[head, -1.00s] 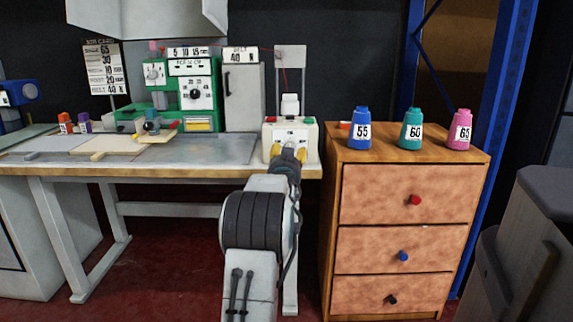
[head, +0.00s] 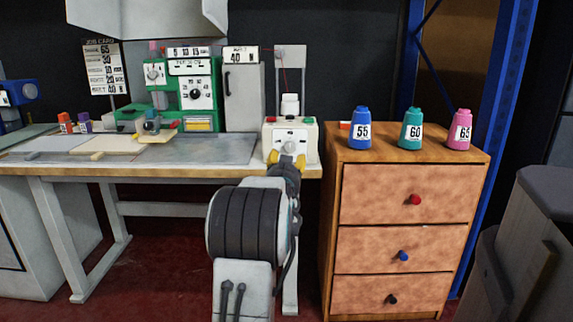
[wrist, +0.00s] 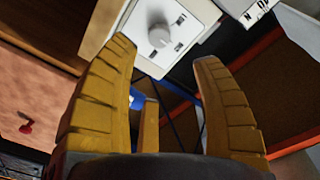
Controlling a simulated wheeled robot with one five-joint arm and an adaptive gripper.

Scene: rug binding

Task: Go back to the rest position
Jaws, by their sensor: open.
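My gripper (head: 287,162) is at the front edge of the bench, just in front of the white control box (head: 291,130). In the wrist view its yellow fingers (wrist: 168,70) stand wide apart with nothing between their tips. The box's face and round dial (wrist: 159,36) show beyond the fingers. My arm reaches forward from the bottom of the head view and hides part of the bench leg.
A wooden drawer cabinet (head: 404,245) stands close to the right, with blue (head: 361,130), teal (head: 411,130) and pink (head: 460,131) thread cones on top. The workbench (head: 200,150) extends left, carrying a green machine (head: 190,90). Grey bins (head: 540,230) stand far right.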

